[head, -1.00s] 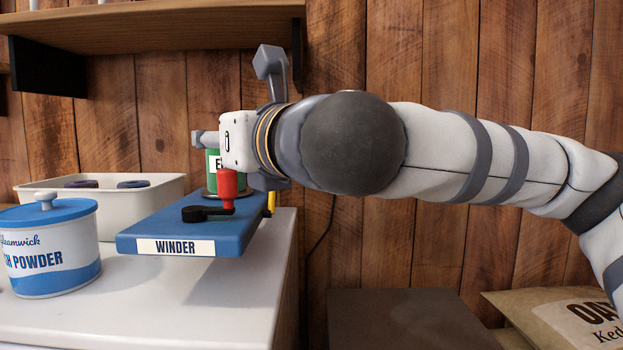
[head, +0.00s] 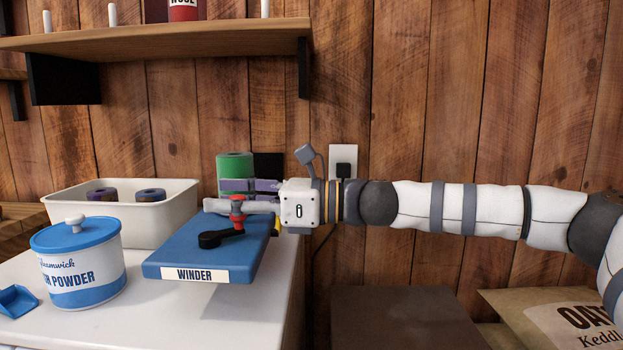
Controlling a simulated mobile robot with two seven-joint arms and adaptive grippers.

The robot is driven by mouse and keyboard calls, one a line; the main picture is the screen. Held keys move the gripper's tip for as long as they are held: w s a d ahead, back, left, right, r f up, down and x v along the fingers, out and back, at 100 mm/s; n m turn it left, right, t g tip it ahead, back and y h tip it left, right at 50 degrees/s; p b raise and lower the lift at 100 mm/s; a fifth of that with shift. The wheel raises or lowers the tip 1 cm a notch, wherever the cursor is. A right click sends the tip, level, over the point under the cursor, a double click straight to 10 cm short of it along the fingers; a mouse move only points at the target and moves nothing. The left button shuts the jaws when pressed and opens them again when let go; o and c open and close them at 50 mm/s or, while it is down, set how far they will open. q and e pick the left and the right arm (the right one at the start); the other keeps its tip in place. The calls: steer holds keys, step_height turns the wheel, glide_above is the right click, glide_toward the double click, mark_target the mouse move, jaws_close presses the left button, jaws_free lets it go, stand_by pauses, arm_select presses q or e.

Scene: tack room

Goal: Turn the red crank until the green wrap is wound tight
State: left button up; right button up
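The blue winder board (head: 198,246), labelled WINDER, lies on the white counter. Its crank has a black arm (head: 212,239) and an upright red knob (head: 238,219) at the arm's right end. My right gripper (head: 240,206) comes in from the right, with a grey finger lying across at the height of the red knob. I cannot tell whether it grips the knob. My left gripper is not in view.
A lidded powder tub (head: 84,285) stands left of the winder, with a small blue scoop (head: 16,300) beside it. A wooden shelf (head: 160,38) hangs above. A paper sack (head: 550,320) is at lower right.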

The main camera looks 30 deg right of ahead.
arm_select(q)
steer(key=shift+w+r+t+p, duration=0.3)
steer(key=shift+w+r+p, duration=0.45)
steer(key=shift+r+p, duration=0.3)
arm_select(e)
steer(key=v, duration=1.1)
steer(key=shift+d+f+n+g+y, duration=0.15)
steer(key=shift+d+n+g+y, duration=0.15)
steer(key=shift+d+g, duration=0.15)
